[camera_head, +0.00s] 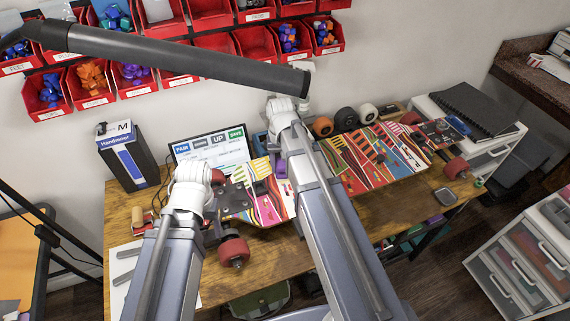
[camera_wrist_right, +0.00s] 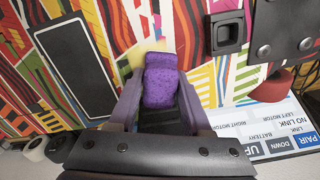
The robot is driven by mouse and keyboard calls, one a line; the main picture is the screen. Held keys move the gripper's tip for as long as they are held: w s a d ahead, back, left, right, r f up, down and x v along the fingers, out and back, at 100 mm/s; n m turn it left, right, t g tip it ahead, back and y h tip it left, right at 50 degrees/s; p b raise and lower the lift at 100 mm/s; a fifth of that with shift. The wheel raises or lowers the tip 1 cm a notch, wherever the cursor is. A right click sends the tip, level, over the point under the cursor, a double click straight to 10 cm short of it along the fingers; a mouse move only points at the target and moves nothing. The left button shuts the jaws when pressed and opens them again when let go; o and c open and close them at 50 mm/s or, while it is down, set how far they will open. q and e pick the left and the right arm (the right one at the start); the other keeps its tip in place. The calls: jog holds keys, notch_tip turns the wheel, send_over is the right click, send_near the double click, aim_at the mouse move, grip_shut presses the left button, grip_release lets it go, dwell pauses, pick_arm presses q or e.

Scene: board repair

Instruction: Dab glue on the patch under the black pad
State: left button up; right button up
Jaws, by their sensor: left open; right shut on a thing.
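My right gripper (camera_wrist_right: 160,108) is shut on a purple block-like thing (camera_wrist_right: 163,80), held over the patterned board. A pale yellow blurred area (camera_wrist_right: 140,52) shows beside its far end; I cannot tell whether it is a tip or a patch. The black pad (camera_wrist_right: 72,68) lies on the board left of the gripper. In the head view, the purple thing (camera_head: 279,166) shows beside my right wrist, over the colourful skateboard deck (camera_head: 395,152). My left arm ends above the board's left part; its open gripper is mostly hidden by its own wrist. Any patch under the pad is hidden.
A black square socket (camera_wrist_right: 227,33) and a bolted dark plate (camera_wrist_right: 285,25) sit on the board. A laptop screen (camera_head: 210,147) stands behind it. Several loose wheels (camera_head: 345,118) line the bench's back. A notebook (camera_head: 475,108) lies on white drawers at right.

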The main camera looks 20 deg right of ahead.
jog(key=shift+a, duration=1.15)
notch_tip(320, 180, up, 6)
jog(key=p, duration=0.6)
notch_tip(320, 180, up, 3)
jog(key=p, duration=0.3)
